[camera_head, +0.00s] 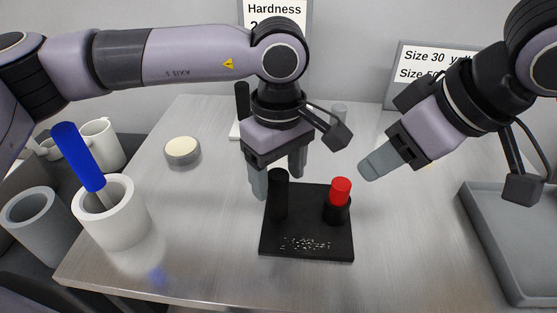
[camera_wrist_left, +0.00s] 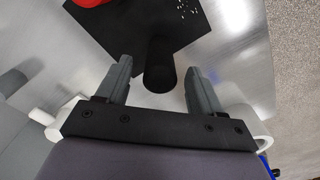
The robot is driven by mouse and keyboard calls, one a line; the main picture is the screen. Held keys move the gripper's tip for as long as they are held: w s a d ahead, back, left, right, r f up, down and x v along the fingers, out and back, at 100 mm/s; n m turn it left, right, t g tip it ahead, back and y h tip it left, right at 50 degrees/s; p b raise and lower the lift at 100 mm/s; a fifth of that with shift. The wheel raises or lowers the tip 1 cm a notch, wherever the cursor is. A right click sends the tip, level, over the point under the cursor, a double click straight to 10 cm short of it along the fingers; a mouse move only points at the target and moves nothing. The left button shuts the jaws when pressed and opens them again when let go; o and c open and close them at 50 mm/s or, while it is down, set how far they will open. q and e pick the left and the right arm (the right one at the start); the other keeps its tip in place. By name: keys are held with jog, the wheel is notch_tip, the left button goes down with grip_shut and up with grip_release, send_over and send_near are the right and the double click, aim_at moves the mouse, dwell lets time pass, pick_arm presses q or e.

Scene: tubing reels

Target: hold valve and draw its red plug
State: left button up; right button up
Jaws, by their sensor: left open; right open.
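The valve is a flat black base plate (camera_head: 300,235) on the table, with a black post (camera_head: 279,192) on its left and a short black socket on its right. The red plug (camera_head: 340,190) sits upright in the socket. In the left wrist view the black post (camera_wrist_left: 160,68) lies between the spread fingers of my left gripper (camera_wrist_left: 160,85), with gaps on both sides. In the head view my left gripper (camera_head: 277,180) points down at the post and is open. My right gripper (camera_head: 378,163) is open and empty, to the right of and above the red plug, apart from it.
A white cup (camera_head: 122,232) holding a blue-handled tool (camera_head: 78,157) stands at the table's left edge. A round cream-topped puck (camera_head: 182,152) lies behind it. A grey tray (camera_head: 490,245) is at the right. Signs stand at the back. The table's front middle is clear.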

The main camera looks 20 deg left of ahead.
aim_at(279, 195)
pick_arm(q)
jog(key=shift+f, duration=2.5)
